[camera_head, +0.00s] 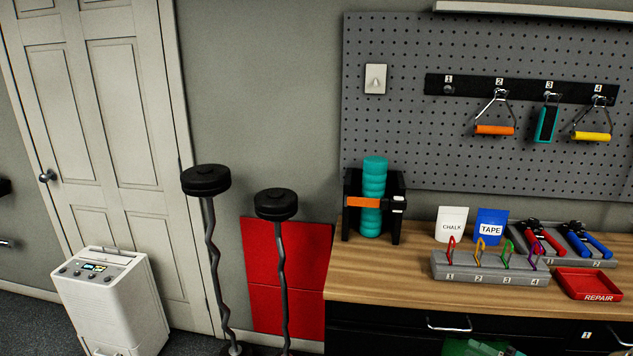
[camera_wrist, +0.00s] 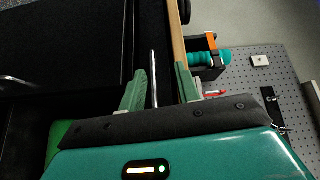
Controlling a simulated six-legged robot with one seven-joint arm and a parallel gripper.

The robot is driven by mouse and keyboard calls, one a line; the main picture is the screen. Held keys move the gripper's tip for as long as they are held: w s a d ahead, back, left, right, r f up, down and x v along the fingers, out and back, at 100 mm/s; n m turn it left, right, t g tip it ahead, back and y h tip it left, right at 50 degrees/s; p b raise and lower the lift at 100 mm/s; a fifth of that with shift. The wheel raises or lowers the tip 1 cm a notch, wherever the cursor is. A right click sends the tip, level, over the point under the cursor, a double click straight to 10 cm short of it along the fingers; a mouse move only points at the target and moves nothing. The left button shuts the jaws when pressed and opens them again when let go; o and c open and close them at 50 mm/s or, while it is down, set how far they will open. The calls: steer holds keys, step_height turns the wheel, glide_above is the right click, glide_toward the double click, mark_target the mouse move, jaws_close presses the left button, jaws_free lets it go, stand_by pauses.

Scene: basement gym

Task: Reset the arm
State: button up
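My gripper (camera_wrist: 161,72) shows in the wrist view with its two green fingers apart. A silver drawer handle (camera_wrist: 154,75) appears between the fingers, in front of the black drawer front; I cannot tell whether they touch it. In the head view only a green part of my arm shows at the bottom edge, low in front of the bench drawers, and the fingers are hidden. A silver drawer handle (camera_head: 449,325) shows there, just above and left of that green part.
The wooden workbench (camera_head: 375,279) carries a teal roller (camera_head: 373,197) in a black holder, a clip rack (camera_head: 490,269), chalk, tape and a red repair tray (camera_head: 588,284). A pegboard (camera_head: 420,140) hangs behind. Two bars (camera_head: 215,250) and a white dehumidifier (camera_head: 110,302) stand left.

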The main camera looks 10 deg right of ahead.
steer(key=s+a+r+n+g+h, duration=0.1)
steer(key=s+a+r+n+g, duration=0.15)
steer(key=a+r+g, duration=0.65)
steer(key=s+a+r+n+g+h, duration=0.15)
steer(key=a+r+n+g, duration=0.35)
steer(key=a, duration=0.8)
steer(key=s+a+r+t+h, duration=0.2)
steer(key=s+a+r+h, duration=0.2)
steer(key=s, duration=0.4)
steer(key=s+a+r+n+t+h, duration=0.1)
steer(key=s+a+r+t+h, duration=0.2)
steer(key=s+a+r+h, duration=0.2)
step_height(320, 180, up, 4)
steer(key=s+a, duration=0.1)
steer(key=s, duration=0.2)
steer(key=shift+a+f+t, duration=0.2)
steer(key=shift+a+t, duration=0.1)
steer(key=shift+d, duration=0.15)
